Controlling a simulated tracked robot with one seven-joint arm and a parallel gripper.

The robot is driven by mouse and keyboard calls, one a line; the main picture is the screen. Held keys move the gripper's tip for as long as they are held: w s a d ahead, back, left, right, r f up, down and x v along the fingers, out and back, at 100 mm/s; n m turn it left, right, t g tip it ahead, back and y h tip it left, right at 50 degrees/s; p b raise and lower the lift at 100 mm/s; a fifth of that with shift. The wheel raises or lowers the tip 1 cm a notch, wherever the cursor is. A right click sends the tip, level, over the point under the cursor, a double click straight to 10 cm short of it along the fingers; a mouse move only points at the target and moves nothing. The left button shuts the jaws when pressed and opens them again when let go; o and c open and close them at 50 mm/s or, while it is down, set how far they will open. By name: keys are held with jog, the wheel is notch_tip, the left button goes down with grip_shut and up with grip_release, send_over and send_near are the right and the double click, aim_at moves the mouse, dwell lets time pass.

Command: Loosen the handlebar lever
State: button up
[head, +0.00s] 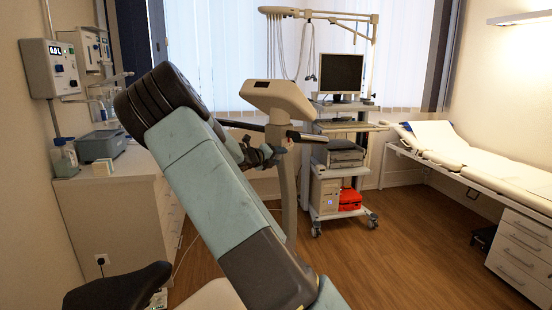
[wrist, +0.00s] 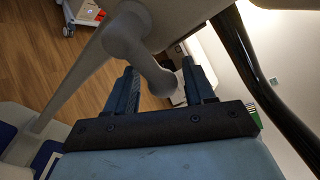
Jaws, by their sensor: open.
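The handlebar lever (wrist: 142,60) is grey, with a rounded hub at its upper left and an arm slanting down to the right. In the wrist view its lower end lies between the two fingers of my gripper (wrist: 159,68). The fingers are open, one on each side of the lever; I cannot tell whether either touches it. In the head view my gripper (head: 264,155) is beside the bike's upright post (head: 286,190), just below the dark handlebar (head: 258,130). The lever is too small or hidden to make out there.
The bike's console (head: 278,97) stands above the handlebar, and its black saddle (head: 118,290) is at the lower left. A cabinet (head: 115,200) is on the left. A trolley with a monitor (head: 341,75) is behind the bike. Open floor (head: 400,240) lies to the right.

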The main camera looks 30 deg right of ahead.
grip_shut()
dwell(0.5)
